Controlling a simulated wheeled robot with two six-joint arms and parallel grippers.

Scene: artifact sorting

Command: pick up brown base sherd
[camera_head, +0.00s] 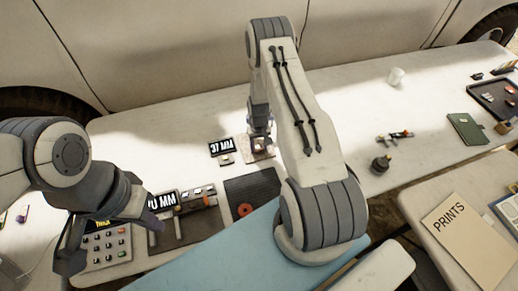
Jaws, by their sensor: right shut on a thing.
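My right gripper (261,140) points down at a pale square pad (262,155) near the middle of the table. It is shut on a small brownish piece (258,148), which looks like the brown base sherd; the fingers and arm hide much of it. I cannot tell whether the piece touches the pad.
Beside the pad stands a "37 MM" display (221,146). A dark mat (262,185) with a reddish disc (245,209) lies nearer me. A second display (162,201) stands left. A white cup (396,76), a dark bottle (381,164) and a green book (467,129) are to the right.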

